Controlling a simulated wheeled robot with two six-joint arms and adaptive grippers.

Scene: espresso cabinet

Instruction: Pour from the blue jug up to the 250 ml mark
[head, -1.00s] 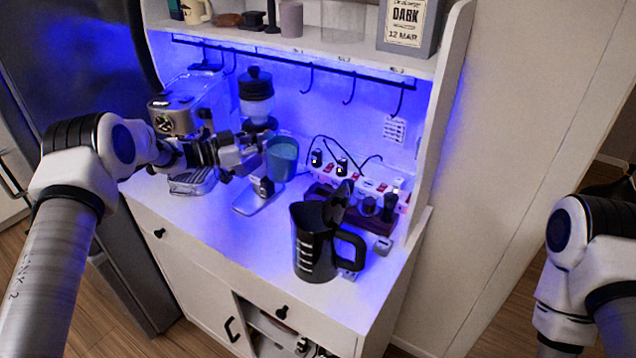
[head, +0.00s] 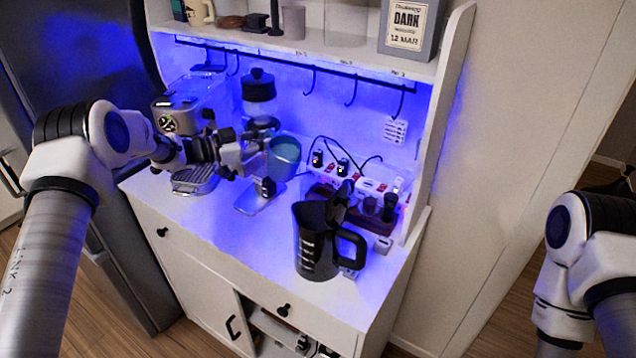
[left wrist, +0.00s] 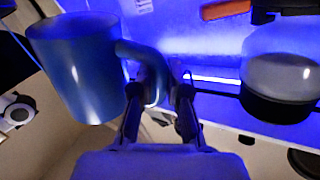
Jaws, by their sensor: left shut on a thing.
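The blue jug (head: 284,160) is near the back middle of the counter in the head view. In the left wrist view the jug (left wrist: 78,75) fills the upper left, with its handle (left wrist: 153,62) toward the middle. My left gripper (left wrist: 160,100) is shut on that handle; it also shows left of the jug in the head view (head: 250,156). The jug's contents and whether its base touches the counter are unclear. The mark numbers are unreadable. My right gripper is out of view.
An espresso machine (head: 188,115) and a dark-topped grinder (head: 259,95) stand behind my left gripper. A flat pale tray (head: 250,204) lies in front of the blue jug. Power strips with cables (head: 368,188) lie behind the dark jug. Hooks hang beneath the shelf.

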